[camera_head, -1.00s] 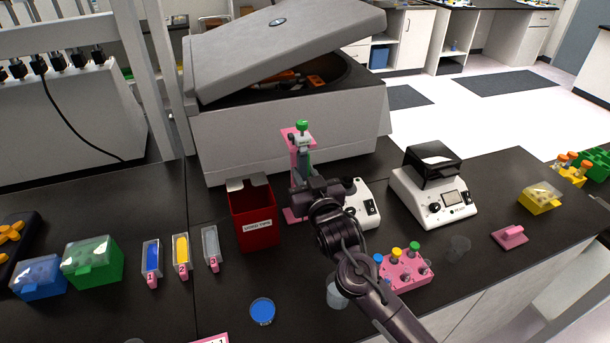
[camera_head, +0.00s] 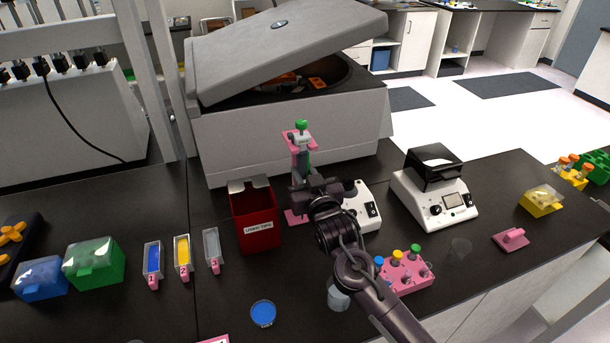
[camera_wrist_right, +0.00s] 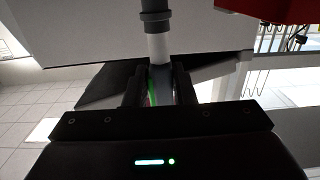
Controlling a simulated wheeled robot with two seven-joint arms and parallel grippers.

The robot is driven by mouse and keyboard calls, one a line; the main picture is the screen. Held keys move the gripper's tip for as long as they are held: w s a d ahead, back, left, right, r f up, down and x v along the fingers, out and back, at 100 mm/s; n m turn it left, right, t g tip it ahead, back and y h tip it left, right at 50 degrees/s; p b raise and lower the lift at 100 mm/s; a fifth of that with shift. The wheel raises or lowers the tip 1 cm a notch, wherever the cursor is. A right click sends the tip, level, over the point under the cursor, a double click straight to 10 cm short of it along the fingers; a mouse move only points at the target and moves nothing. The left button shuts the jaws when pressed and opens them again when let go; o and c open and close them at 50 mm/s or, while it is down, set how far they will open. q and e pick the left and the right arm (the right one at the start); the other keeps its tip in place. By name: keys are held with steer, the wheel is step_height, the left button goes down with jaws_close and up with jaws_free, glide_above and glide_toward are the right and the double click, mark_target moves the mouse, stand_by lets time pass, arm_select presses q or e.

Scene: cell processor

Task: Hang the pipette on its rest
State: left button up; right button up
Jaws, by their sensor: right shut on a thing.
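The pipette (camera_head: 301,126), with a green top and a pale grey body, stands about upright in the middle of the head view. The pink rest (camera_head: 292,147) is at the same spot, and its pink head shows on both sides of the pipette's upper body. I cannot tell whether the pipette bears on it. My right gripper (camera_head: 303,184) is shut on the pipette below that head. In the right wrist view, the pipette's grey and white shaft (camera_wrist_right: 157,45) runs up from between the fingers of my right gripper (camera_wrist_right: 160,87). My left gripper is not in view.
A red bin (camera_head: 253,215) stands just left of the rest, and a white device (camera_head: 368,207) just right. A large grey centrifuge (camera_head: 270,145) with a raised lid is behind. A pink tube rack (camera_head: 408,277) is nearer, right of my forearm.

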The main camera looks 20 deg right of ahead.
steer(key=shift+f, duration=0.3)
stand_by(0.8)
steer(key=o, duration=0.7)
steer(key=shift+s, duration=0.1)
steer(key=s+b, duration=0.1)
steer(key=s, duration=0.3)
steer(key=s+b, duration=0.1)
steer(key=s, duration=0.2)
steer(key=shift+s+d+r+b, duration=0.15)
steer(key=shift+s+b, duration=0.2)
steer(key=shift+b, duration=0.05)
